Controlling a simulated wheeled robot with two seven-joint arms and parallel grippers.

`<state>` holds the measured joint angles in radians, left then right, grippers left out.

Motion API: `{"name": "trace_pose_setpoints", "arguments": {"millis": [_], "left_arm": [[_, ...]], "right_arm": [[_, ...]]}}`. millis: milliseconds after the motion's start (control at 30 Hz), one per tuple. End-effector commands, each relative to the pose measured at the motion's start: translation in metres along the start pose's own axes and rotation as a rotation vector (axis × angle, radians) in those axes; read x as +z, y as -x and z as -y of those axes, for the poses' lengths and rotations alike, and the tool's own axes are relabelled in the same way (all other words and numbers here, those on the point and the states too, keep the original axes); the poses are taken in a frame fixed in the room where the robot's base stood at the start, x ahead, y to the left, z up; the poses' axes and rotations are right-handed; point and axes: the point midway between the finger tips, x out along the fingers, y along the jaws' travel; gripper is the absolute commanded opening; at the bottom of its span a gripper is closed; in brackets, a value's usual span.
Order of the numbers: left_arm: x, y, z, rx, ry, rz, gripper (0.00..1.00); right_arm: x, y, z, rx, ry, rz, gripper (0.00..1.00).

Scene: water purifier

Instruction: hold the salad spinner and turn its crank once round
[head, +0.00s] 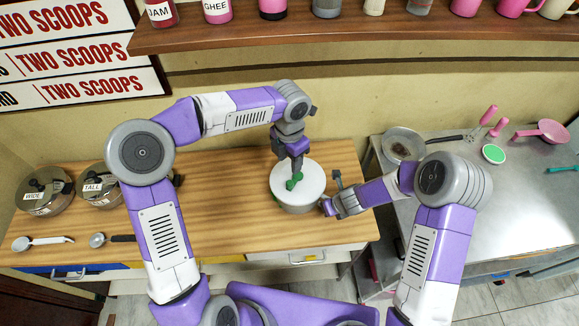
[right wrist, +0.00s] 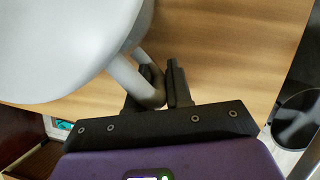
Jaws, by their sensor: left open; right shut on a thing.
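The salad spinner (head: 283,194) stands on the wooden counter, a round pot with a white lid and a green crank (head: 293,181) on top. In the right wrist view its pale grey body (right wrist: 60,45) fills the upper left, with a grey looped handle (right wrist: 149,84) on its side. My right gripper (head: 327,206) is low at the spinner's right side. In the wrist view this gripper (right wrist: 157,92) is shut on the handle. My left gripper (head: 296,162) points down just above the crank and is open. Whether its fingers touch the crank cannot be told.
A shelf (head: 360,32) with jars and mugs runs above. A metal table (head: 460,210) at the right holds a bowl (head: 402,145) and pink utensils. The counter between pots and spinner is clear.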

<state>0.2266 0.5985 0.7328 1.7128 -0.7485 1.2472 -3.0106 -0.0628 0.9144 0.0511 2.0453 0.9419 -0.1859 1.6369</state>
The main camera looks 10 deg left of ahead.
Motion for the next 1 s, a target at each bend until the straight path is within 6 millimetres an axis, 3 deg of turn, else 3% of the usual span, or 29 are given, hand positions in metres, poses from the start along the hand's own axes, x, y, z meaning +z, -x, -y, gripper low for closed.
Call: {"name": "trace_pose_setpoints", "arguments": {"millis": [467, 500, 667, 1000], "left_arm": [[-0.0001, 0.0068, -0.0001, 0.0, 0.001, 0.0, 0.49], [-0.0002, 0.0067, -0.0001, 0.0, 0.001, 0.0, 0.49], [-0.0001, 0.0066, -0.0001, 0.0, 0.001, 0.0, 0.49], [-0.0001, 0.0065, -0.0001, 0.0, 0.0, 0.001, 0.49]], "right_arm": [[0.0, -0.0002, -0.0005, 0.001, 0.001, 0.0, 0.0], [0.0, -0.0002, -0.0005, 0.001, 0.001, 0.0, 0.26], [0.0001, -0.0001, -0.0004, 0.001, 0.001, 0.0, 0.49], [0.0004, 0.0027, -0.0001, 0.0, 0.001, 0.001, 0.49]]}}
